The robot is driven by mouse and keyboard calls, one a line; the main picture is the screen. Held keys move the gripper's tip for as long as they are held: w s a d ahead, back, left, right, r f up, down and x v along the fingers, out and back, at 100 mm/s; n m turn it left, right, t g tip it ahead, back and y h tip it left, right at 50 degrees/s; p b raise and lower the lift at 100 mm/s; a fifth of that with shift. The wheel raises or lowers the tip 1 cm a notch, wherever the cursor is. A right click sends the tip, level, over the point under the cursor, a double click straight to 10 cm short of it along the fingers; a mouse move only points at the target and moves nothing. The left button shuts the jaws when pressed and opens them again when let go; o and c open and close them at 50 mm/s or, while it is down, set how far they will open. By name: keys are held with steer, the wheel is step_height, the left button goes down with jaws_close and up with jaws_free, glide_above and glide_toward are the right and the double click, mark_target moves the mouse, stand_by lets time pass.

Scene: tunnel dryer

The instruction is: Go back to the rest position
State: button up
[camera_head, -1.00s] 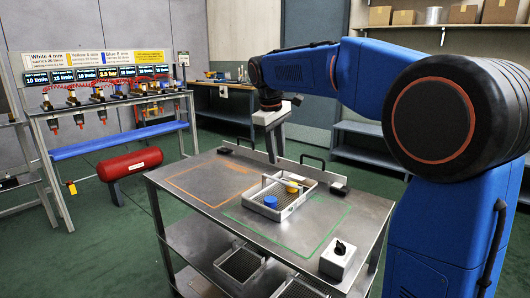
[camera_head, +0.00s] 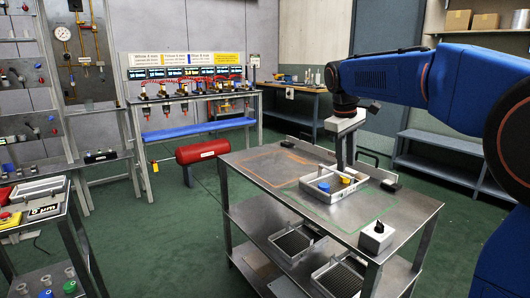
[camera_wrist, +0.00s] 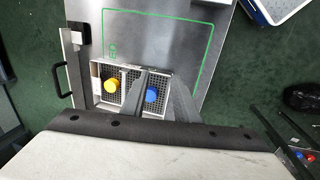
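My gripper (camera_head: 345,158) hangs pointing down above the back part of the steel table, behind or over the small basket; the exact height is hard to tell. In the wrist view its two fingers (camera_wrist: 159,76) stand apart with nothing held between them. The light mesh basket (camera_head: 361,177) rests on the table, partly inside the green outline. It holds a blue round piece (camera_head: 323,187) and a yellow round piece (camera_head: 346,180). In the wrist view a divider separates the yellow piece (camera_wrist: 111,86) from the blue piece (camera_wrist: 151,94), which shows between the fingers below.
The steel table (camera_head: 340,221) carries a box with a black knob (camera_head: 377,238) at front right. Baskets sit on its lower shelf. A red tank (camera_head: 203,151) and a bench of gauges (camera_head: 190,100) stand behind. A cluttered stand (camera_head: 38,205) is at left. Green floor between is clear.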

steer(key=s+d+f+m+t+y, duration=0.1)
steer(key=s+d+f+m, duration=0.15)
steer(key=s, duration=0.85)
steer(key=s+d+f+m+t, duration=0.1)
steer(key=s+f, duration=0.2)
steer(key=s, duration=0.7)
steer(key=s+f+m+t, duration=0.1)
steer(key=s+f+m, duration=0.2)
steer(key=s+f, duration=0.9)
steer(key=s, duration=0.3)
steer(key=shift+s+d+f+m+t+y, duration=0.25)
steer(key=shift+d+f+m+t+y, duration=0.05)
steer(key=shift+d+m+y, duration=0.1)
